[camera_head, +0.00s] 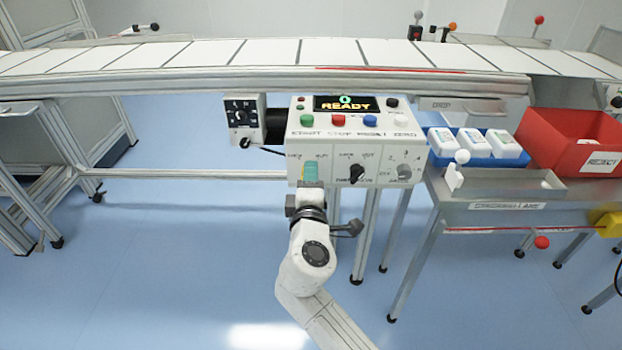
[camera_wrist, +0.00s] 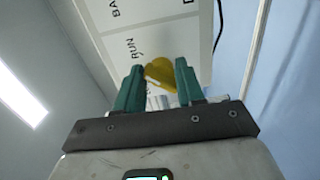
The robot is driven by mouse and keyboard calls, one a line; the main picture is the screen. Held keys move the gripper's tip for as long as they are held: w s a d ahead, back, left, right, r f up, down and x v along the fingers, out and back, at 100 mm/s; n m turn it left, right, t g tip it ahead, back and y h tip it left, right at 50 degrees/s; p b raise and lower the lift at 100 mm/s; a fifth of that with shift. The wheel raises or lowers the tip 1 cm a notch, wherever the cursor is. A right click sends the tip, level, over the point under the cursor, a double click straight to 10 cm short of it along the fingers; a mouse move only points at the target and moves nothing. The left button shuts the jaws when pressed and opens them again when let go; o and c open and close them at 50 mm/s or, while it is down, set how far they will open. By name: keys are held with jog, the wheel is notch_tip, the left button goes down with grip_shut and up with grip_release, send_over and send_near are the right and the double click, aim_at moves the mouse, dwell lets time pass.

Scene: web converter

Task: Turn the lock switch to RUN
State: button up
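The lock switch, a yellow knob (camera_wrist: 162,74), sits on the white panel face in the wrist view, near a printed RUN label (camera_wrist: 134,48). It is slanted and lies between the two teal fingers of my gripper (camera_wrist: 160,68), spanning the gap and seeming to touch both. In the head view my gripper (camera_head: 311,172) reaches the lower left of the control box (camera_head: 352,135). There the fingers cover most of the switch, with only a little yellow (camera_head: 304,172) showing. Its exact pointing is hard to read.
Right of the switch are a dark selector (camera_head: 356,173) and a grey dial (camera_head: 405,171). Coloured buttons and a READY display (camera_head: 343,103) are above. A small dark-faced box (camera_head: 241,117) hangs left. A steel table (camera_head: 470,215) with a red bin (camera_head: 570,140) stands right.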

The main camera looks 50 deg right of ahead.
jog(key=shift+o, duration=1.4)
jog(key=shift+w+f, duration=0.1)
jog(key=shift+f, duration=0.2)
jog(key=shift+o, duration=0.3)
jog(key=shift+r, duration=0.1)
jog(key=p+v, duration=0.1)
jog(key=v, duration=1)
